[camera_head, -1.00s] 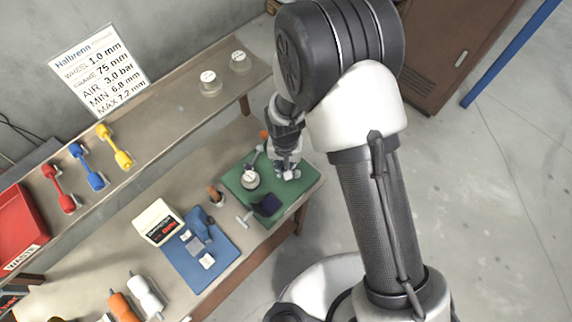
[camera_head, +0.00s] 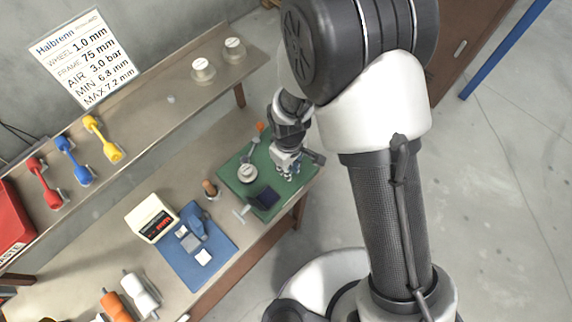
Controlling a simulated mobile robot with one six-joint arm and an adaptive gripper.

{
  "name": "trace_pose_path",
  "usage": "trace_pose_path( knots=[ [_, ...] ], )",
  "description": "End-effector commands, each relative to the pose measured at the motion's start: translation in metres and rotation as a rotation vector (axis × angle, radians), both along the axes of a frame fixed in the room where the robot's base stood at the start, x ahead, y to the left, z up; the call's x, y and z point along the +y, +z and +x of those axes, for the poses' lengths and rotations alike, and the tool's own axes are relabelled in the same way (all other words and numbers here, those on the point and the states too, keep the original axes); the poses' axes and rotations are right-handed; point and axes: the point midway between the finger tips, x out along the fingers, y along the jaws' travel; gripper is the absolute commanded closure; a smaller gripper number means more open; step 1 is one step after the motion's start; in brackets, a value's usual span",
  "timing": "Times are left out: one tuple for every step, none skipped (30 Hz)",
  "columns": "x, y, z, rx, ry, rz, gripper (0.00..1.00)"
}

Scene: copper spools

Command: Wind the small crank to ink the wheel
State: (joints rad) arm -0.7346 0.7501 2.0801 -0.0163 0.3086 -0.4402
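A green mat or plate (camera_head: 232,176) lies at the right end of the workbench and holds a small group of parts. On it are a round white-topped pot (camera_head: 247,173), a dark navy block (camera_head: 265,198) and a pale T-shaped handle (camera_head: 241,213) at the front-left edge. An orange-tipped part (camera_head: 260,127) stands at the back edge. I cannot tell which part is the small crank or the wheel. My gripper (camera_head: 287,170) is low over the right side of the green plate, right of the pot. Its fingers are small and partly hidden, so their opening and any contact are unclear.
A blue mat (camera_head: 222,252) with a blue device lies left of the green plate, beside a white display box (camera_head: 150,218) and a small brown-topped peg (camera_head: 210,189). A raised shelf (camera_head: 150,115) behind carries coloured handles and two pots. Orange and white spools (camera_head: 140,294) lie front left.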

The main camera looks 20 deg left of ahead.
Motion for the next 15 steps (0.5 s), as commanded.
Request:
trace_pose_path(
  knots=[
    [-0.002,-0.001,-0.001,0.000,0.041,-0.001,1.00],
    [-0.003,-0.001,-0.001,0.000,0.067,0.000,1.00],
    [-0.004,0.000,-0.001,0.001,0.101,0.000,1.00],
    [-0.005,0.000,-0.001,0.001,0.126,0.000,1.00],
    [-0.006,0.000,-0.001,0.001,0.150,0.000,1.00],
    [-0.007,0.000,-0.001,0.001,0.181,-0.001,1.00],
    [-0.008,0.000,-0.001,0.001,0.203,-0.001,1.00],
    [-0.009,0.000,-0.001,0.001,0.224,-0.001,1.00],
    [-0.009,0.000,-0.001,0.001,0.251,-0.001,1.00],
    [-0.010,0.000,-0.001,0.001,0.269,-0.001,1.00],
    [-0.011,0.000,-0.001,0.001,0.287,-0.001,1.00],
    [-0.011,0.000,-0.001,0.002,0.309,-0.001,1.00],
    [-0.012,0.000,-0.001,0.002,0.324,-0.001,1.00],
    [-0.013,0.000,-0.001,0.002,0.339,-0.001,1.00],
    [-0.013,0.000,-0.001,0.002,0.355,-0.002,1.00]
  ],
)
